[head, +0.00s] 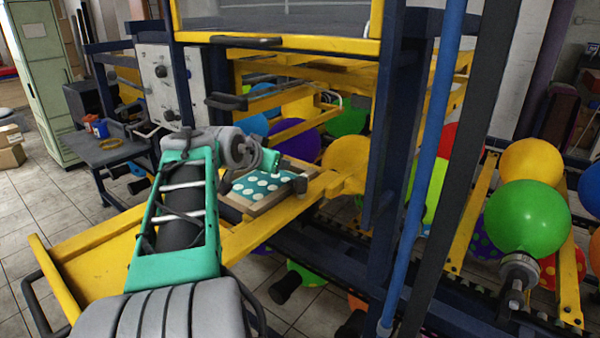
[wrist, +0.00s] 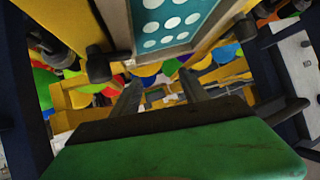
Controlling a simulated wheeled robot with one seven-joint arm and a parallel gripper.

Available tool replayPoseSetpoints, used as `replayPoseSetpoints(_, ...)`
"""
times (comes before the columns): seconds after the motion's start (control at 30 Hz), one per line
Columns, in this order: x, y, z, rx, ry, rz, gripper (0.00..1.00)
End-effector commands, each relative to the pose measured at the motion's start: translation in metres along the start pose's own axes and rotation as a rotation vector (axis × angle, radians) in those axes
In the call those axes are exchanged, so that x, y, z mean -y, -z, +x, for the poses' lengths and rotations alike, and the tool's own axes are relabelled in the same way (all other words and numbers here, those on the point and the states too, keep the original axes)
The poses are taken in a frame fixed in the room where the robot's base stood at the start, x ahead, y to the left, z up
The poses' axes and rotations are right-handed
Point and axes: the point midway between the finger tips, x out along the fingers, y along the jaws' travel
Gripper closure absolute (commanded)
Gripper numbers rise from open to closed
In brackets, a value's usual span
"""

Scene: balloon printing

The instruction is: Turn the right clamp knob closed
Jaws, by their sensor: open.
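The teal screen with white dots (head: 262,186) sits in a wooden frame on the yellow arm of the machine. The right clamp knob (head: 299,185) is a dark knob at the frame's right end. In the wrist view, which looks turned round, this knob (wrist: 98,64) seems to be the one left of the screen (wrist: 172,20). Another dark knob (wrist: 243,28) is on the screen's other side. My gripper (head: 268,161) is above the screen's far edge, left of the right knob and apart from it. Its two fingers (wrist: 159,90) are spread with nothing between them.
Yellow bars and a dark blue post (head: 385,120) stand behind and right of the screen. A white control panel (head: 167,85) is at the left. Balloons, among them a large green one (head: 527,218), fill the racks behind and to the right.

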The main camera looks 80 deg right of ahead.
Motion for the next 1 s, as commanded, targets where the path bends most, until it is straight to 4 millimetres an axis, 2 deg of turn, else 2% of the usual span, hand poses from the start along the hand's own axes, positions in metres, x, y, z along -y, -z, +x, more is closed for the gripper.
replayPoseSetpoints(0.03,0.013,-0.012,-0.011,0.0,-0.043,-0.01,0.48)
replayPoseSetpoints(0.2,-0.02,-0.031,-0.025,-0.087,-0.288,0.047,0.48)
replayPoseSetpoints(0.33,-0.037,-0.037,-0.045,-0.149,-0.417,0.075,0.48)
replayPoseSetpoints(0.43,-0.046,-0.037,-0.052,-0.171,-0.463,0.086,0.48)
replayPoseSetpoints(0.57,-0.056,-0.033,-0.04,-0.175,-0.472,0.089,0.48)
replayPoseSetpoints(0.8,-0.077,-0.026,0.001,-0.173,-0.472,0.089,0.48)
replayPoseSetpoints(1.0,-0.082,-0.025,0.014,-0.173,-0.466,0.089,0.48)
